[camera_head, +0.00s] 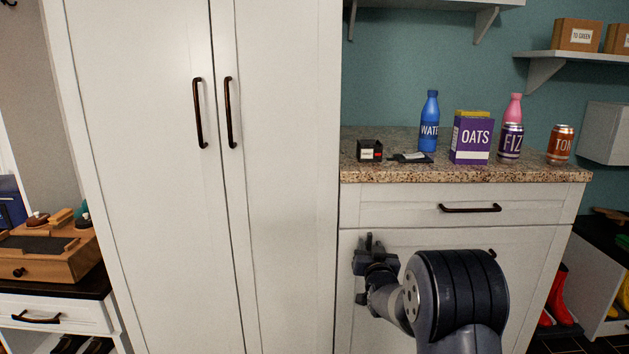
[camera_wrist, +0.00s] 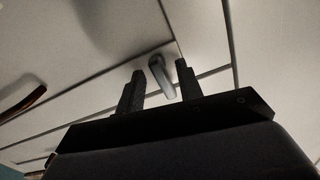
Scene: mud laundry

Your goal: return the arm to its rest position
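My gripper (camera_head: 368,243) is in front of the white lower cabinet front (camera_head: 400,238), below the counter and near the tall cabinet's right edge. My dark grey arm reaches up from the bottom of the head view, bent at a thick black joint. In the wrist view my gripper (camera_wrist: 158,78) has its two dark fingers apart, with nothing visibly held. A grey handle-like piece (camera_wrist: 160,75) shows between the fingers against the pale panels. I cannot tell how far it is from them.
The drawer handle (camera_head: 470,208) sits right of my gripper. The granite counter (camera_head: 400,174) above holds a blue bottle (camera_head: 429,122), an oats box (camera_head: 472,138), cans and small items. A tall white cabinet (camera_head: 285,180) stands left. Red boots (camera_head: 558,298) are at the lower right.

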